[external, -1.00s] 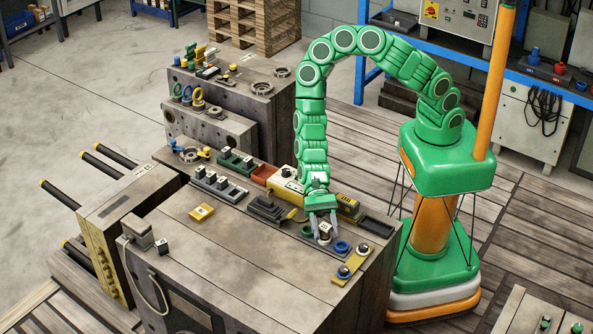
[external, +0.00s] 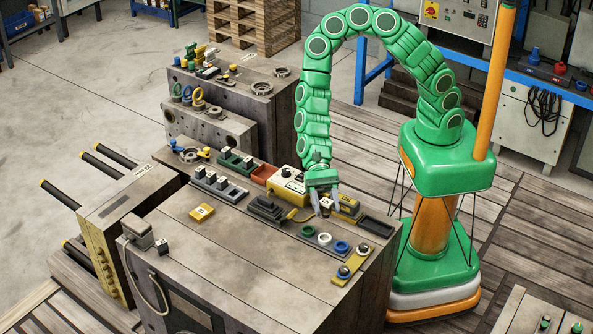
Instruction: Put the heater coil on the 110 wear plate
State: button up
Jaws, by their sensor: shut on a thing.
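My gripper (external: 326,209) is shut on a small dark piece with a pale top, held above the workbench behind a dark tray of rings. The piece is mostly hidden by the fingers, so I cannot tell for certain that it is the heater coil. The tray (external: 316,246) holds a green ring (external: 308,231), a white ring (external: 324,239) and a blue ring (external: 342,247). A yellow plate (external: 201,212) with a small label lies flat on the bench at left. Its marking is too small to read, so I cannot confirm which plate is the 110 wear plate.
A yellow plate with two round knobs (external: 352,266) lies at the bench's right edge. A yellow control box (external: 287,186) with a cable stands left of my gripper. Dark racks with blocks (external: 219,187) stand further left. The bench's front middle (external: 250,260) is clear.

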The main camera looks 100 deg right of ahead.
jog(key=w+d+r+m+t+h, duration=0.1)
jog(key=w+d+r+m+t, duration=0.15)
jog(key=w+d, duration=0.8)
jog(key=w+d+r+m+t, duration=0.2)
jog(key=w+d+t, duration=0.1)
jog(key=w+d, duration=0.8)
send_over(201, 211)
jog(key=shift+g, duration=0.25)
jog(key=shift+s+d+f, duration=0.1)
jog(key=shift+s+f, duration=0.1)
jog(key=shift+f, duration=2.25)
jog(key=shift+s+d+f, duration=0.1)
jog(key=shift+s+f, duration=0.05)
jog(key=shift+f, duration=2.25)
jog(key=shift+w+a, duration=0.1)
jog(key=shift+w+f, duration=0.25)
jog(key=shift+f, duration=1.6)
jog(key=shift+f, duration=0.15)
